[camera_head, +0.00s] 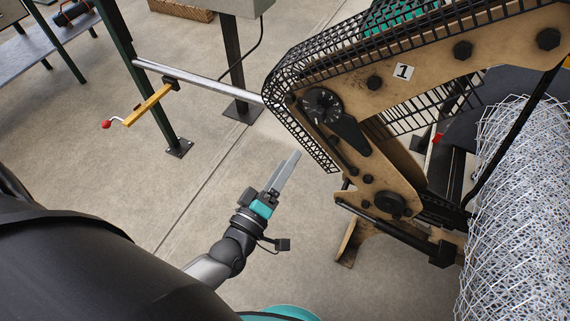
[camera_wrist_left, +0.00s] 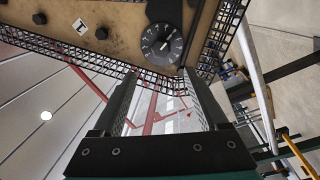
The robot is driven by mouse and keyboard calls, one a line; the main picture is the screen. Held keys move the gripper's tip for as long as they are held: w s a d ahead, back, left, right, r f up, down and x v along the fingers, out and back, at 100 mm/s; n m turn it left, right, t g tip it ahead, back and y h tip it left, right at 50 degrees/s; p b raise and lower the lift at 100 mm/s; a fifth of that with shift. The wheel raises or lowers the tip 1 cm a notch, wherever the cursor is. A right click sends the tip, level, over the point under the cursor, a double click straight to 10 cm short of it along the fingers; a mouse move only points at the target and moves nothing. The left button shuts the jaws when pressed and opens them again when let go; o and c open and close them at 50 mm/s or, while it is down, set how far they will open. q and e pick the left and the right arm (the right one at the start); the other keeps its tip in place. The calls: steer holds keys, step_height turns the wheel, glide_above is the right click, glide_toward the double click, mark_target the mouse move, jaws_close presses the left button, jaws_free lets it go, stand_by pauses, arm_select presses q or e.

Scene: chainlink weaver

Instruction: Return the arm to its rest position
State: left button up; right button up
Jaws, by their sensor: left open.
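My left arm (camera_head: 208,270) comes in from the lower left of the head view. My left gripper (camera_head: 287,168) points up and to the right over the bare floor, apart from the machine. In the left wrist view its two dark fingers (camera_wrist_left: 160,85) stand apart with nothing between them. The tan weaving machine (camera_head: 420,85) with a label "1" is to the right of the gripper. Its black dial (camera_head: 322,105) is above and right of the fingertips, and the dial also shows in the left wrist view (camera_wrist_left: 162,43). My right gripper is not seen.
A roll of chainlink mesh (camera_head: 520,215) stands at the right. A shelf (camera_head: 45,45) is at the upper left. Open concrete floor (camera_head: 120,190) lies between.

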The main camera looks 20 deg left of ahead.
arm_select(q)
steer(key=shift+f, duration=0.1)
steer(key=s+f+m+g, duration=0.4)
steer(key=s+f+g, duration=0.1)
steer(key=f, duration=0.8)
steer(key=s+f+m+g, duration=0.4)
steer(key=s+f, duration=0.1)
steer(key=f, duration=0.8)
steer(key=s+a+f+m+g, duration=0.1)
steer(key=s+f+m+g, duration=0.2)
steer(key=s+f, duration=0.3)
steer(key=s+a+f+m+g+y, duration=0.1)
steer(key=s+f+g, duration=0.4)
steer(key=s, duration=1.1)
steer(key=shift+a+f+m+g+y, duration=0.35)
steer(key=shift+a+f+m, duration=0.3)
steer(key=shift+m, duration=0.45)
